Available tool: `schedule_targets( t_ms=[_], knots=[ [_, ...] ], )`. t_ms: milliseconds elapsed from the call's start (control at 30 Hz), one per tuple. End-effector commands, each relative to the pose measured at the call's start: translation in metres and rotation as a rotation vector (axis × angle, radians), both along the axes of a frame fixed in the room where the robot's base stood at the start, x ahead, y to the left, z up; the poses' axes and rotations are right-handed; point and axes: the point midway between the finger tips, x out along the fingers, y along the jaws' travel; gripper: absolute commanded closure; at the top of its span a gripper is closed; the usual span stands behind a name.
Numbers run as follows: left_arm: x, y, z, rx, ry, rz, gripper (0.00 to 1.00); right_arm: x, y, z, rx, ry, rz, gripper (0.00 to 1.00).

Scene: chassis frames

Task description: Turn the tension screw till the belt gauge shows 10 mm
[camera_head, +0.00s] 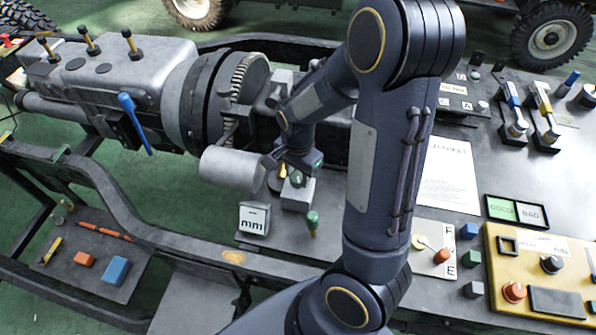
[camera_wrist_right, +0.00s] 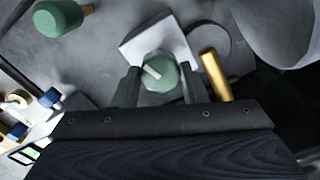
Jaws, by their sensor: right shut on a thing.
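The tension screw appears to be a green knob (camera_head: 297,178) with a white mark, on a pale block (camera_head: 298,196) beside the grey cylinder. It also shows in the wrist view (camera_wrist_right: 158,73). My right gripper (camera_wrist_right: 160,82) has one finger on each side of the knob and is shut on it; in the head view the gripper (camera_head: 299,170) reaches down from above. The belt gauge (camera_head: 254,219) is a small white display left of the block, showing a dash above "mm". The belt cannot be made out. My left gripper is not in view.
A green-handled piece (camera_head: 313,221) stands just in front of the block. A brass pin (camera_wrist_right: 215,75) is close beside the right finger. The silver cylinder (camera_head: 230,167) is left of the gripper. A yellow panel with knobs (camera_head: 540,275) lies at right.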

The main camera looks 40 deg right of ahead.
Motion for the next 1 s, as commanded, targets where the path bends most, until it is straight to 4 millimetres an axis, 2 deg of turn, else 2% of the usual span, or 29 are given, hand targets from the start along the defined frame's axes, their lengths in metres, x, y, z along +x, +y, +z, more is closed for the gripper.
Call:
schedule_targets(
  t_ms=[300, 900, 933, 1000],
  knots=[
    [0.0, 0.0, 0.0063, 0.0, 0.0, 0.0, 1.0, 0.001, -0.0008, 0.0014, -0.002, -0.002, -0.139, 0.84],
    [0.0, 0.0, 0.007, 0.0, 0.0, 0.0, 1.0, 0.0016, -0.0007, 0.0011, -0.001, -0.005, -0.172, 0.84],
    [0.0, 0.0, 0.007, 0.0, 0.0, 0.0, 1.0, 0.0016, -0.0007, 0.0011, -0.001, -0.005, -0.172, 0.57],
    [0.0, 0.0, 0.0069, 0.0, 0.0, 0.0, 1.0, 0.0014, -0.0007, 0.0009, -0.001, -0.004, -0.172, 0.48]
  ],
)
